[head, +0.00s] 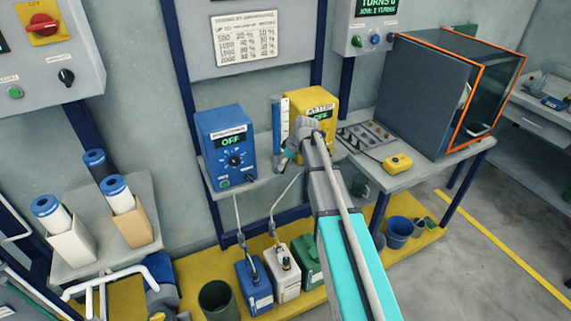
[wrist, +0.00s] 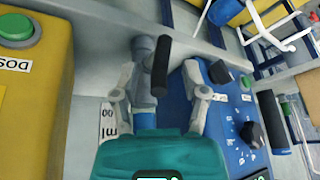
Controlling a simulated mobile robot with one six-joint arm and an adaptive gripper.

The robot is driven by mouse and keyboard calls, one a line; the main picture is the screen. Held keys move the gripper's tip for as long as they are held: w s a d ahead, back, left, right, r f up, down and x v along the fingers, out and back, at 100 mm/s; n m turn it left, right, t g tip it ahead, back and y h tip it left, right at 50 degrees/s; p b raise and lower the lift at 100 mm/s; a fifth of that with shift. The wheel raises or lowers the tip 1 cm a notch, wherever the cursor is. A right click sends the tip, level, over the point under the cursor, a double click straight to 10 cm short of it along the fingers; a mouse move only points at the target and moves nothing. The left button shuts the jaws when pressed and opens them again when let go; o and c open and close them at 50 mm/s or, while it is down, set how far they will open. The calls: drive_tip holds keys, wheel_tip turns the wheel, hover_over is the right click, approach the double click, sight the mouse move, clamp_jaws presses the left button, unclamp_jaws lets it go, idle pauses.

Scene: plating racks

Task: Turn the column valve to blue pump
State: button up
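The blue pump (head: 226,145) stands on the wall shelf with its display reading OFF; it fills the right of the wrist view (wrist: 235,125). The yellow pump (head: 312,105) is to its right, partly behind my arm. A clear graduated column (head: 281,122) stands between them. The column valve shows in the wrist view with a black handle (wrist: 160,68) on a grey body. My gripper (wrist: 160,76) is open, with one finger on each side of the handle; I cannot tell whether either touches it. In the head view my gripper (head: 300,140) hides most of the valve.
A blue jug (head: 255,285), a white jug (head: 286,282) and a green jug stand on the yellow platform below, with hoses rising from the first two. A bench (head: 430,170) with a dark orange-edged cabinet (head: 425,90) is at the right. A yellow button box (head: 397,163) sits on it.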

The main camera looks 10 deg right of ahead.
clamp_jaws()
drive_tip(key=shift+d+f+b, duration=0.1)
drive_tip(key=shift+d+b, duration=0.05)
drive_tip(key=shift+b, duration=0.15)
drive_tip(key=y+b, duration=0.2)
drive_tip(key=b, duration=0.1)
drive_tip(key=d+f+m+g+y+b, duration=0.1)
drive_tip(key=y+b, duration=0.2)
drive_tip(key=d+f+y+b, duration=0.1)
drive_tip(key=y+b, duration=0.2)
drive_tip(key=shift+w+m+g+b, duration=0.2)
drive_tip(key=shift+m+g+b, duration=0.1)
drive_tip(key=shift+g+b, duration=0.1)
drive_tip(key=shift+r+y, duration=0.15)
drive_tip(key=shift+y, duration=0.25)
drive_tip(key=shift+o, duration=0.2)
unclamp_jaws()
drive_tip(key=shift+w, duration=0.1)
